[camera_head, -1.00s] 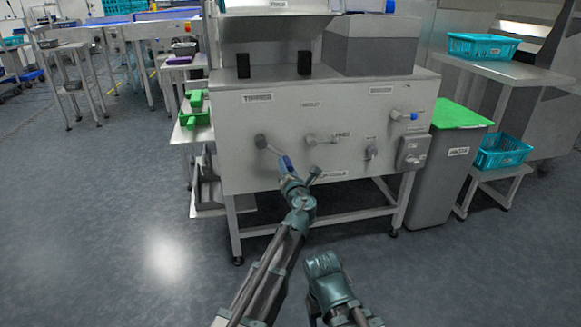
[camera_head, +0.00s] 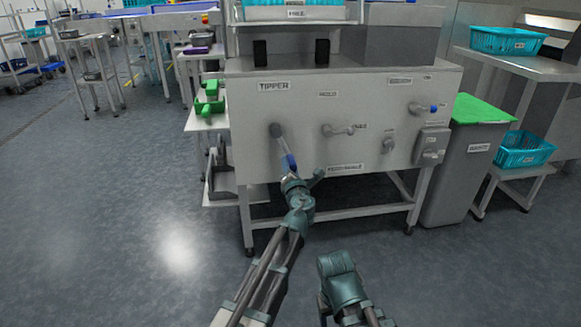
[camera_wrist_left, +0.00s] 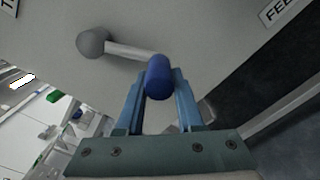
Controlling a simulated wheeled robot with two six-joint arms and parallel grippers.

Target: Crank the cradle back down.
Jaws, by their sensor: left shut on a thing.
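The tipper crank (camera_head: 281,142) is on the left of the machine's front panel, under the TIPPER label (camera_head: 274,86). Its grey hub is at the top and its arm slants down to the right, ending in a blue handle. My left gripper (camera_head: 290,167) is shut on the blue handle; the left wrist view shows the blue handle (camera_wrist_left: 158,77) between the two blue fingers, with the grey hub (camera_wrist_left: 92,42) beyond. My right gripper's arm is low in the head view, but its fingers are hidden. The cradle cannot be made out clearly.
A side shelf with green scoops (camera_head: 209,106) stands at left. A grey waste bin (camera_head: 466,170) with a green top stands at right. The front floor is clear.

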